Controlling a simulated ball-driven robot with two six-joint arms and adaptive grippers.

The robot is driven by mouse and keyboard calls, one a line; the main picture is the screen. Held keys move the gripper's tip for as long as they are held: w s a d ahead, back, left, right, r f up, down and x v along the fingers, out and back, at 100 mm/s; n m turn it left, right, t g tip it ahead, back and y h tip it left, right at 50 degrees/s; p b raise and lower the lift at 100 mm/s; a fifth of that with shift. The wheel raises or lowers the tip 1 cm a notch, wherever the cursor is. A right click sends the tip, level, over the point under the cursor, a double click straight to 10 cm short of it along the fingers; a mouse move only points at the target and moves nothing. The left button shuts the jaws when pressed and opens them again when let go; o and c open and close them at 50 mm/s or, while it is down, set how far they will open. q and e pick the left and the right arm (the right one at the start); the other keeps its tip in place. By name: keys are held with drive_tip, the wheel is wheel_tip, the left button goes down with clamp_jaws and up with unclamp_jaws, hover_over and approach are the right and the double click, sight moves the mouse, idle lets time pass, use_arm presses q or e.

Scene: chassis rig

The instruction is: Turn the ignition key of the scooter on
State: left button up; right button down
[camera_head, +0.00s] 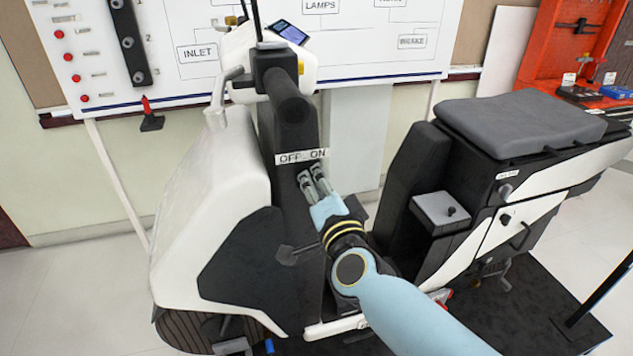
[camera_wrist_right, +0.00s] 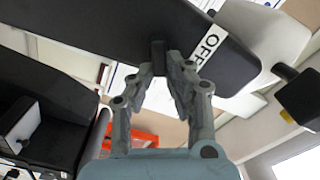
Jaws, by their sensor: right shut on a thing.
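The scooter (camera_head: 205,205) is white and black and stands across the middle of the head view. A white OFF/ON label (camera_head: 302,157) is on its dark front column. My right gripper (camera_head: 313,176) is just below this label, at the column. In the right wrist view, my right gripper (camera_wrist_right: 160,72) is shut on a small dark key (camera_wrist_right: 158,50) that stands out from the dark panel. The OFF end of the label (camera_wrist_right: 209,42) is to its right there. The key is hidden in the head view, and its turn angle cannot be told. My left gripper is not in view.
The black handlebar grip (camera_head: 290,100) is above the label. The grey seat (camera_head: 520,118) and a small grey box (camera_head: 440,210) are to the right of my arm. A whiteboard (camera_head: 375,45) is behind. Bare floor (camera_head: 75,290) is at left.

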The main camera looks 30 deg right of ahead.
drive_tip(key=shift+f, duration=0.1)
drive_tip(key=c, duration=1.3)
unclamp_jaws()
drive_tip(key=v, duration=0.7)
drive_tip(key=shift+s, duration=0.25)
